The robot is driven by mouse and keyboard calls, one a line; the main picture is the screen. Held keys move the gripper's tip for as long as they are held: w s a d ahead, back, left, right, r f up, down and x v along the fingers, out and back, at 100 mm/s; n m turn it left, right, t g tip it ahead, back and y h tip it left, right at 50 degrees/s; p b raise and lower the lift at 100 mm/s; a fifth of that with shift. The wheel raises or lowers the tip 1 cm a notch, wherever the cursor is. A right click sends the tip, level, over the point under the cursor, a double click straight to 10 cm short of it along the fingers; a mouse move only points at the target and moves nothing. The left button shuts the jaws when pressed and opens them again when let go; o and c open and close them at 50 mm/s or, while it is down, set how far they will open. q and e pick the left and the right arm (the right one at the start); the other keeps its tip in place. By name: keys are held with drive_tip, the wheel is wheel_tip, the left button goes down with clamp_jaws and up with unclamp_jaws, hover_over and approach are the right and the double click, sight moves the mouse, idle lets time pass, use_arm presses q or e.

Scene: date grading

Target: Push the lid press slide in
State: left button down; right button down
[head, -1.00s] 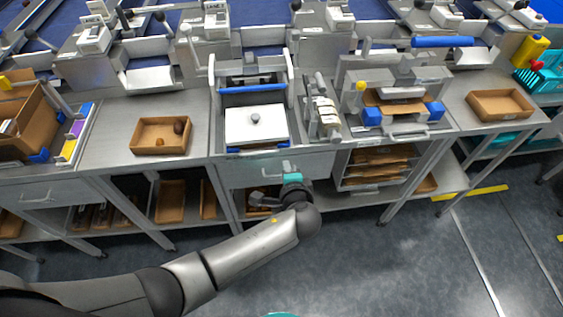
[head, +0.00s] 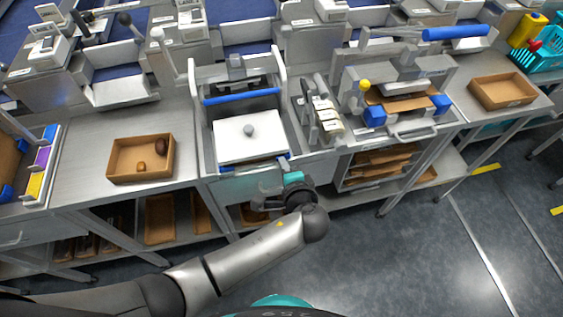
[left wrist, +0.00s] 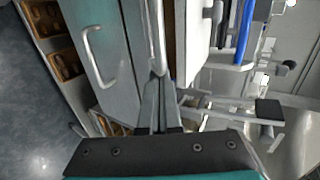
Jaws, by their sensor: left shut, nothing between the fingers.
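The lid press (head: 196,95) stands on the bench in the middle of the head view, with a blue bar across its frame. Its slide carries a white plate (head: 250,137) with a grey knob. The plate sits at the front of the press, near the bench edge. My left gripper (head: 264,198) is in front of the bench, below the plate's front edge. In the left wrist view its fingers (left wrist: 160,102) are together and empty, close to the bench front; I cannot tell whether they touch it. My right gripper is not in view.
A drawer with a bar handle (left wrist: 93,58) is beside the fingers in the left wrist view. A brown tray (head: 118,169) with dates is left of the press. A station with a long blue lever (head: 455,33) and another brown tray (head: 483,91) are to the right. The floor in front is clear.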

sight(271, 119)
use_arm(q)
drive_tip(key=shift+d, duration=0.1)
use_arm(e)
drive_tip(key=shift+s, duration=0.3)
